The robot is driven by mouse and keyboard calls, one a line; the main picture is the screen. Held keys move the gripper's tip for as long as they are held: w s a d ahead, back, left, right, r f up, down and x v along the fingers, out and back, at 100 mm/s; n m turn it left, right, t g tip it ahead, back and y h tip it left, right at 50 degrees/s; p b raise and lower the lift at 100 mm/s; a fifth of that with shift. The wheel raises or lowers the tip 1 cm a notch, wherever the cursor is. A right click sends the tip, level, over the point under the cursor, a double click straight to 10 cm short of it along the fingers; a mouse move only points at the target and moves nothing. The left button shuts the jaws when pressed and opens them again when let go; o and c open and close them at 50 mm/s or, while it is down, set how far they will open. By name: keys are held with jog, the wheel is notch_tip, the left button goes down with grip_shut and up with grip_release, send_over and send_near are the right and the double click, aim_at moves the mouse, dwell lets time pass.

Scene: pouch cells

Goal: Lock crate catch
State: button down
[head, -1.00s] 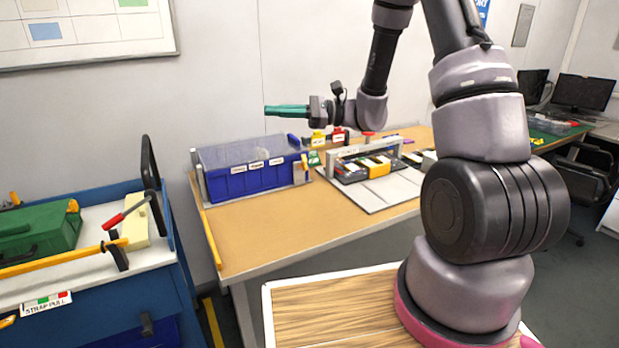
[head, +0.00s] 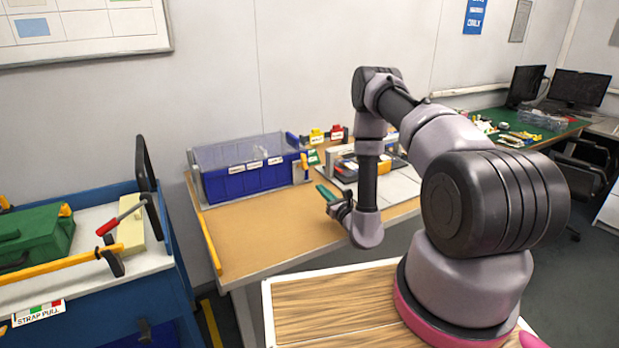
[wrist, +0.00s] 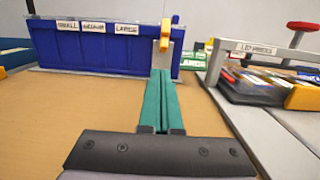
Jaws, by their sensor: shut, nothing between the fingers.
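The blue crate (head: 248,181) stands at the back left of the wooden table, with a clear lid over it. Its front carries SMALL, MEDIUM and LARGE labels, and it also shows in the wrist view (wrist: 95,48). The crate catch, a yellow lever (wrist: 166,31) on a grey metal plate, is at the crate's right end; in the head view the yellow lever (head: 304,161) stands roughly upright. My gripper (head: 320,187) has green fingers, shut and empty. In the wrist view the fingertips (wrist: 162,72) point at the catch plate's lower part; I cannot tell whether they touch.
Right of the crate is a grey fixture (wrist: 243,75) with a red knob and dark tray. A blue cart (head: 160,270) is at the left. The table's front left is clear.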

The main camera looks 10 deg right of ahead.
jog(key=shift+s+d+f, duration=0.1)
jog(key=shift+d+f, duration=0.1)
jog(key=shift+f, duration=0.1)
send_near(302, 164)
jog(key=w, duration=0.1)
jog(key=w+f, duration=0.1)
jog(key=w, duration=0.1)
jog(key=w+a+f, duration=0.1)
jog(key=w, duration=0.1)
jog(key=shift+a+f, duration=0.1)
jog(key=shift+f, duration=0.05)
dwell(0.4)
jog(key=shift+r+g+h, duration=0.25)
jog(key=shift+g+h, duration=0.05)
